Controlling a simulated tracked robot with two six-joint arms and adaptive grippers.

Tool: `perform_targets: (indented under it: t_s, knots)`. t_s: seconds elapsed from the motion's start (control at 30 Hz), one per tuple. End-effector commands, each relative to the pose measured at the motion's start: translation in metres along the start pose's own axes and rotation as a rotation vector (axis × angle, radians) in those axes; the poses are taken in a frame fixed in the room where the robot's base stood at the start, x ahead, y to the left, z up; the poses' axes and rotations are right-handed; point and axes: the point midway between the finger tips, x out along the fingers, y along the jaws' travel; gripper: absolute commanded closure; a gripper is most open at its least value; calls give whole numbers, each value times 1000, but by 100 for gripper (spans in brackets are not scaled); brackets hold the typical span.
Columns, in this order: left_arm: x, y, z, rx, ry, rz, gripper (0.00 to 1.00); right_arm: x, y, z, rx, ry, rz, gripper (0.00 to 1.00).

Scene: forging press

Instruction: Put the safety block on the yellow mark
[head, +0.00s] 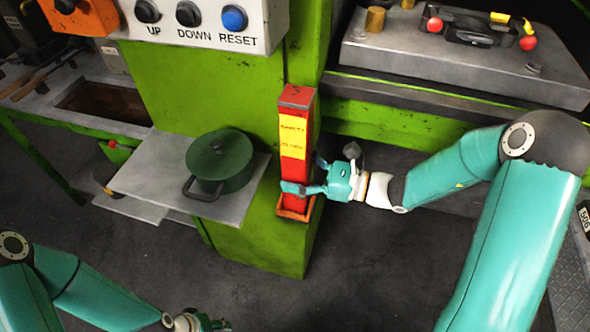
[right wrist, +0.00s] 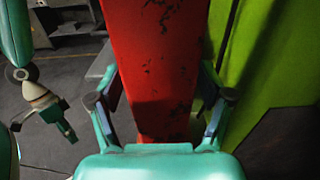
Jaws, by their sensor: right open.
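The safety block (head: 295,130) is a tall red bar with yellow labels. It stands upright in an orange holder (head: 296,212) on the green press column. My right gripper (head: 303,174) is open at its lower half, with its fingers on either side of it. In the right wrist view the red block (right wrist: 160,70) fills the space between the two spread fingers (right wrist: 160,98); I cannot tell whether they touch it. My left gripper (head: 208,322) is low at the bottom edge, partly cut off. I cannot make out a yellow mark for certain.
A green lidded pot (head: 220,160) stands on a grey shelf (head: 150,172) left of the block. A button panel (head: 200,22) hangs above. At the upper right is a grey press bed (head: 400,62) carrying a dark device with red knobs and yellow parts (head: 470,30).

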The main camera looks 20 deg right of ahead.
Motion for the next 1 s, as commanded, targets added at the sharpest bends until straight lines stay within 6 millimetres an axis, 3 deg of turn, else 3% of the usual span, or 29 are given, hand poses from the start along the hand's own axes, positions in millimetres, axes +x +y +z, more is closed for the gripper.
perform_targets:
  t_s: [0.27, 0.8, 1.0]
  knots:
    - [-1, 0, 0, 0, 0, 0, 60, -5, -1, 2, -1, 0, -2, 21]
    - [12, -4, 0, 0, 0, 0, 60, -102, -1, 1, -2, 1, -6, 21]
    - [13, -5, 0, 0, 0, 0, 60, -116, 4, -4, 0, 18, 14, 21]
